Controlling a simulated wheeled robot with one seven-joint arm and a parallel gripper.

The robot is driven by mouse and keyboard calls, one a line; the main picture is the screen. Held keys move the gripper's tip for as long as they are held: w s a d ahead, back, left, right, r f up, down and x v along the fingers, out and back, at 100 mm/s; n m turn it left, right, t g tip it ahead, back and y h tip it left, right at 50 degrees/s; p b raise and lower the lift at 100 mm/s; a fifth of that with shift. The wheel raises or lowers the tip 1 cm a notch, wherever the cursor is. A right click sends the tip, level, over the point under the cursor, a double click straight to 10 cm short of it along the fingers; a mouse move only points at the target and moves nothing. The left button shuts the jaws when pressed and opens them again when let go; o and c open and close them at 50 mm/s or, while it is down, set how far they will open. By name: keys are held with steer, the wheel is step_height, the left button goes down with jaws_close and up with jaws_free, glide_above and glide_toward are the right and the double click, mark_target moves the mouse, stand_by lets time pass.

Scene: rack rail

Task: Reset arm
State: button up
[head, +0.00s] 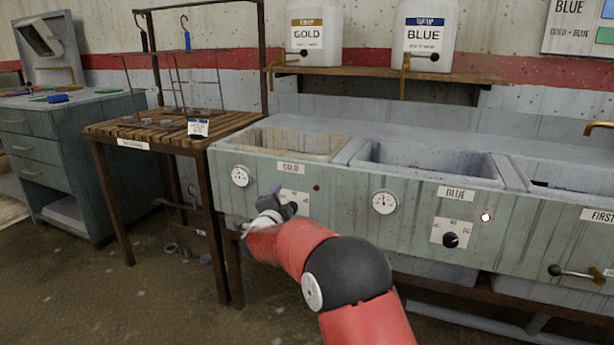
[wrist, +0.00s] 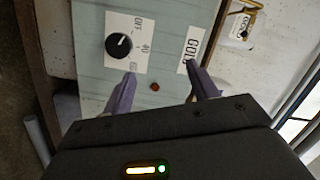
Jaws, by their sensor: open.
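My red and black arm reaches from the bottom of the head view to the front of the gold tank (head: 234,160). My gripper (wrist: 160,74) is open and empty, with its two purple-grey fingers apart in front of the panel. Between and beyond the fingers the wrist view shows the gold dial's black knob (wrist: 119,45) on its white plate, the GOLD label (wrist: 190,52) and a small dark red lamp (wrist: 155,87). In the head view my gripper partly covers the gold dial plate (head: 299,196). Whether a finger touches the panel cannot be told.
The blue tank (head: 400,180) is to the right, with a gauge (head: 384,202), a knob (head: 451,240) and a bright lamp (head: 486,217). A lever (head: 570,271) sticks out farther right. A slatted wooden table (head: 110,129) with a wire rack stands left. The floor (head: 90,290) at lower left is mostly clear.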

steer(key=s+d+r+n+y, duration=0.3)
steer(key=s+r+n, duration=0.1)
steer(key=r, duration=0.3)
steer(key=s+d+r+n+g+y, duration=0.2)
steer(key=s+d+n, duration=0.15)
steer(key=s, duration=0.35)
steer(key=s+d+r+n+g+y, duration=0.1)
steer(key=s+d+r+n+g, duration=0.15)
steer(key=s+d, duration=0.4)
steer(key=s+d+f+n+g+h, duration=0.1)
steer(key=s+d+f, duration=0.3)
steer(key=s, duration=0.6)
steer(key=s+d+f+n+g+h, duration=0.1)
steer(key=s+d+f+g, duration=0.3)
steer(key=s, duration=0.7)
steer(key=s+d+f+n+g+h, duration=0.1)
steer(key=s+d+f, duration=0.3)
steer(key=s, duration=0.7)
steer(key=shift+d+f+n+g+h, duration=0.2)
steer(key=shift+d+n+g+h, duration=0.1)
steer(key=shift+n+g, duration=0.5)
steer(key=shift+w, duration=0.1)
